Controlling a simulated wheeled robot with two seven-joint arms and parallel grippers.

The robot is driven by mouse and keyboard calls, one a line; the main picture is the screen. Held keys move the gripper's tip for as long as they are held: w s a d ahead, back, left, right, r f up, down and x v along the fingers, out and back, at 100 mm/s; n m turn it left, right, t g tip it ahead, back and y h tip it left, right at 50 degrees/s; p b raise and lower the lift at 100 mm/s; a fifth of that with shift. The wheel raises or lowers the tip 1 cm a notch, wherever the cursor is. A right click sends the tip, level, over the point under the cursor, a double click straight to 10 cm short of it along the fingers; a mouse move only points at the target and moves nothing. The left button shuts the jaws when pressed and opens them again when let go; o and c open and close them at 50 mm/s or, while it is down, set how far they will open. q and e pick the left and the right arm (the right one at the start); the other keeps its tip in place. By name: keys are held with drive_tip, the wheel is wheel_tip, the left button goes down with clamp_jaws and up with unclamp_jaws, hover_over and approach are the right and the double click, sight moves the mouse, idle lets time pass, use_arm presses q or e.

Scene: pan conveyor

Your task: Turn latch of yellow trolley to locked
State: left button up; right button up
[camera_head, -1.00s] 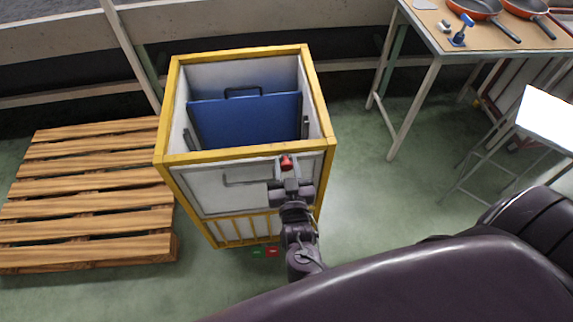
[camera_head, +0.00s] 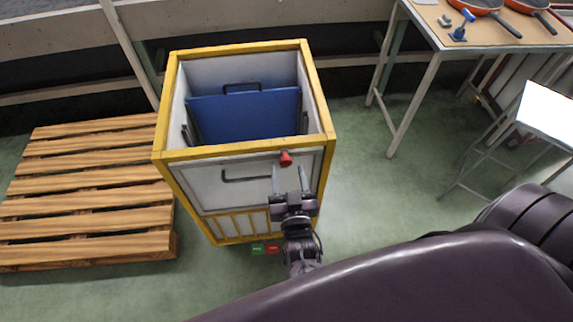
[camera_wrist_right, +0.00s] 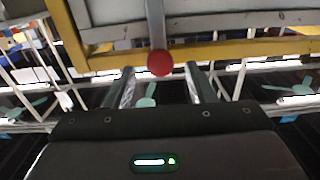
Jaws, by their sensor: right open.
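The yellow trolley (camera_head: 240,152) has a yellow frame, pale panels and an open top, and a blue panel (camera_head: 245,118) stands inside it. Its latch has a red knob (camera_head: 286,158) at the front top edge, right of the middle. In the right wrist view, the red knob (camera_wrist_right: 160,63) sits at the end of a grey bar (camera_wrist_right: 155,25). My right gripper (camera_head: 289,172) is open and empty, its fingertips just below the knob in the head view. In the wrist view, its fingers (camera_wrist_right: 163,78) lie either side of and below the knob, not touching it. My left gripper is not in view.
A black handle (camera_head: 245,178) is on the trolley's front, left of my gripper. Small green and red labels (camera_head: 265,248) show near its foot. A wooden pallet (camera_head: 90,190) lies left. A table (camera_head: 440,30) with pans stands right. Green floor is free between trolley and table.

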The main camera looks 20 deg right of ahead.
drive_tip(key=shift+v, duration=1.65)
